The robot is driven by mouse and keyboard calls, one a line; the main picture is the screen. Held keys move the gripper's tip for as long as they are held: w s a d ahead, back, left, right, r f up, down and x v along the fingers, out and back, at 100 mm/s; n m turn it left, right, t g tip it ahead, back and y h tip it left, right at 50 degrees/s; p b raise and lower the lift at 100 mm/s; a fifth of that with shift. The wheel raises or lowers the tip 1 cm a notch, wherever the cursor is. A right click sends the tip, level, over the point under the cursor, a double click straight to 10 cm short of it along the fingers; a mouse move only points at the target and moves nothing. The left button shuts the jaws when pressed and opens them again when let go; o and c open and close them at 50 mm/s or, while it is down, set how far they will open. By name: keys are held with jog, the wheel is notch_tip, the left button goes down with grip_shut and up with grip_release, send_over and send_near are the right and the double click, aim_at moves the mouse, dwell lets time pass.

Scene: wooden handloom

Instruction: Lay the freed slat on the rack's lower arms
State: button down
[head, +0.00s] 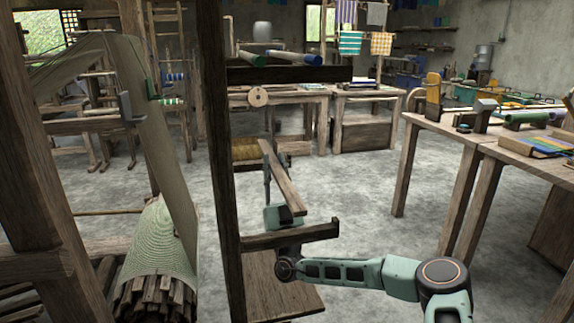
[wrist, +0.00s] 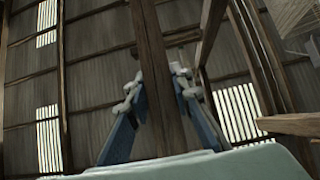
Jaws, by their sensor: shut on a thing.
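The slat (head: 281,177) is a long brown wooden strip, tilted in the head view, its near end just above the rack's lower arm (head: 290,236). My gripper (head: 267,160) points upward and is shut on the slat. In the wrist view, the slat (wrist: 150,50) runs up between the two blue fingers (wrist: 158,88). The lower arm juts right from the rack's dark post (head: 222,160) and ends in a raised lip. It looks bare and crosses in front of my wrist. I cannot tell whether the slat touches it. Only one lower arm shows clearly.
The rack's upper arm (head: 290,73) carries green and blue rollers. Left stands the loom with its cloth roll (head: 160,238) and a bundle of slats (head: 154,297). A workbench (head: 470,135) with tools is at right. Open floor (head: 350,185) lies between rack and bench.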

jog(key=s+a+f+b, duration=0.1)
jog(key=a+f+b, duration=0.2)
jog(key=a+f, duration=0.2)
jog(key=shift+s, duration=0.25)
dwell(0.3)
jog(key=shift+a, duration=0.1)
jog(key=c, duration=1.6)
grip_release()
jog(key=shift+f, duration=0.1)
